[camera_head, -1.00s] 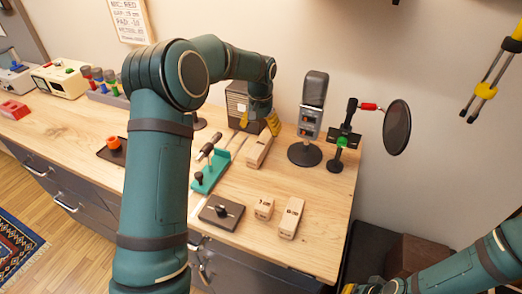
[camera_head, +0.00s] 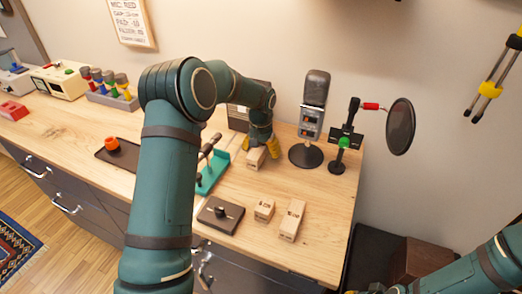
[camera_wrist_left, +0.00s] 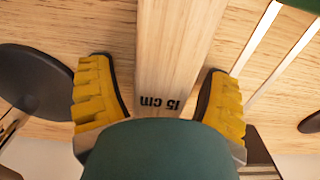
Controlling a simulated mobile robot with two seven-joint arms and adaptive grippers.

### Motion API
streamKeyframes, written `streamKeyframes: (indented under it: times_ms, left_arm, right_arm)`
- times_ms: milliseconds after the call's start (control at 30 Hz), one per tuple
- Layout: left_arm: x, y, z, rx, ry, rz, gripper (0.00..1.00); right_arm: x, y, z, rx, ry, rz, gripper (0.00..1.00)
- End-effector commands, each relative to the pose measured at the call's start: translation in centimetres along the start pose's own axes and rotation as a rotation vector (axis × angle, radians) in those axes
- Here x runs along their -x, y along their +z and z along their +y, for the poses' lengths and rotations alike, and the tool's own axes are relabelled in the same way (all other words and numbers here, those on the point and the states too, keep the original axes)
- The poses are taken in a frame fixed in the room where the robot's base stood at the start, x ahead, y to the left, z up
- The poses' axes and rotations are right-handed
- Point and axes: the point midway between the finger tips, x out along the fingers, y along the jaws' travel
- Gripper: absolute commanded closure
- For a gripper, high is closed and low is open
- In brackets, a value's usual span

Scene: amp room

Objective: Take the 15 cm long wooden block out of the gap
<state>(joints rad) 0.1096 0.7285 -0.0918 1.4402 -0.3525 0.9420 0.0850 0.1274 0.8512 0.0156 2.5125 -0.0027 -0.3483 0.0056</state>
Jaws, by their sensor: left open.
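The wooden block marked "15 cm" (camera_head: 256,159) lies on the desk in front of the dark speaker box. In the left wrist view the block (camera_wrist_left: 172,60) runs between the fingers with its printed end toward me. My left gripper (camera_head: 261,143) is open, its yellow fingers (camera_wrist_left: 160,103) on either side of the block; whether they touch it I cannot tell. The arm and gripper hide the block's far end. My right gripper (camera_head: 375,288) is only partly visible at the bottom edge, and its jaw state is unclear.
The microphone (camera_head: 312,110) on its round base stands close to the right of the block. A pop filter (camera_head: 399,127) stands beyond it. A green stand (camera_head: 213,172) is to the left. Two shorter blocks, one small (camera_head: 264,209) and one longer (camera_head: 292,221), lie nearer the front.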

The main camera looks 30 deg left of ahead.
Motion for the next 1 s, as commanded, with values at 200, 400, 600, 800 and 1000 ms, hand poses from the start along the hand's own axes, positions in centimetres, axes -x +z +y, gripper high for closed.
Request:
streamKeyframes:
  times_ms: [200, 400, 600, 800, 1000]
  left_arm:
    - [0.1, 0.0, 0.0, 0.0, 0.0, 0.0, 0.81]
    - [0.0, 0.0, 0.0, 0.0, 0.0, 0.0, 1.0]
    - [0.1, 0.0, 0.0, 0.0, 0.0, 0.0, 1.0]
    - [1.7, -0.1, 0.0, 0.001, -0.001, 0.003, 1.0]
    - [6.3, -0.1, 0.0, 0.001, 0.0, 0.006, 1.0]
  right_arm:
    - [0.0, 0.0, 0.0, 0.0, 0.0, 0.0, 1.0]
    - [0.0, 0.0, 0.0, 0.0, 0.0, 0.0, 1.0]
    - [0.0, 0.0, 0.0, 0.0, 0.0, 0.0, 1.0]
    - [0.3, 0.0, -0.1, 0.0, 0.0, 0.0, 1.0]
    - [1.1, -0.2, -0.4, -0.002, 0.0, 0.004, 1.0]
